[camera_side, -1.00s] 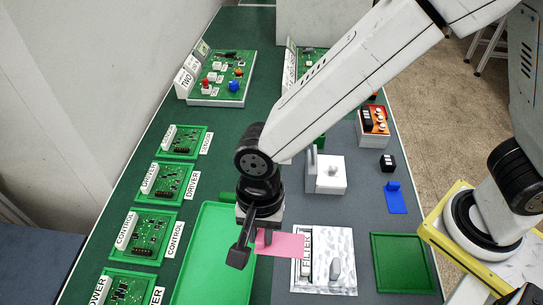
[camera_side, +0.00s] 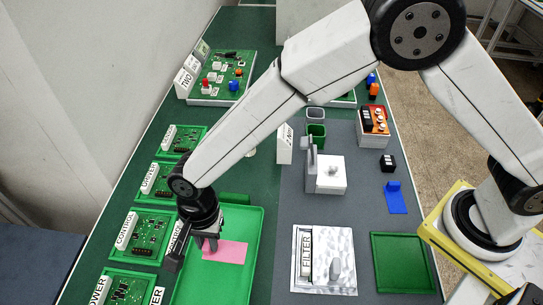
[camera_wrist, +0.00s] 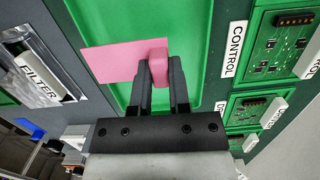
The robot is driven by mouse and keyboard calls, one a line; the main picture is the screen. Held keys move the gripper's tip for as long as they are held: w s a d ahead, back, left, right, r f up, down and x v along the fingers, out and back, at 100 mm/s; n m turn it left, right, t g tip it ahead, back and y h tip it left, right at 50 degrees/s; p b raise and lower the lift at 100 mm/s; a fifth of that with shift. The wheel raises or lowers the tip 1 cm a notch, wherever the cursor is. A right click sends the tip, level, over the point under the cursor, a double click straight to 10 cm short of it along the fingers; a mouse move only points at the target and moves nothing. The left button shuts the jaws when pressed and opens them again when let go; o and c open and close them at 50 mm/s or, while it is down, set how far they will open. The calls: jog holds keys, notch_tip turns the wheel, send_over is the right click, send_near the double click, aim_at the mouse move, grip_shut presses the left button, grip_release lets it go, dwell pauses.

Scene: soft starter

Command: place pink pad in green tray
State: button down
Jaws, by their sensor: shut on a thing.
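The pink pad (camera_side: 226,251) is a flat pink sheet with a raised pink grip block (camera_wrist: 158,54). My gripper (camera_side: 208,243) is shut on that block, seen between the fingertips in the wrist view (camera_wrist: 158,72). The pad is over the upper part of the bright green tray (camera_side: 214,286), inside its outline in the side view. In the wrist view the pad's left corner reaches over the tray's edge. I cannot tell whether the pad touches the tray floor. My wrist hides the tray's upper left corner.
Left of the tray stand several green circuit boards, including CONTROL (camera_side: 137,236). To the right lie the FILTER plate (camera_side: 324,260), a white block fixture (camera_side: 328,174), a dark green square tray (camera_side: 402,262) and a blue piece (camera_side: 397,197). The grey mat between tray and FILTER plate is clear.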

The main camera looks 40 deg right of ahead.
aim_at(204, 252)
jog(key=shift+w+a+f, duration=0.3)
jog(key=shift+w+f, duration=0.1)
jog(key=shift+f, duration=0.2)
jog(key=shift+w+a+f, duration=0.15)
jog(key=shift+f, duration=1.7)
jog(key=shift+f, duration=0.15)
jog(key=c, duration=0.6)
grip_release()
jog(key=r, duration=0.8)
jog(key=w+d+r, duration=0.1)
jog(key=r, duration=0.3)
jog(key=shift+r, duration=0.15)
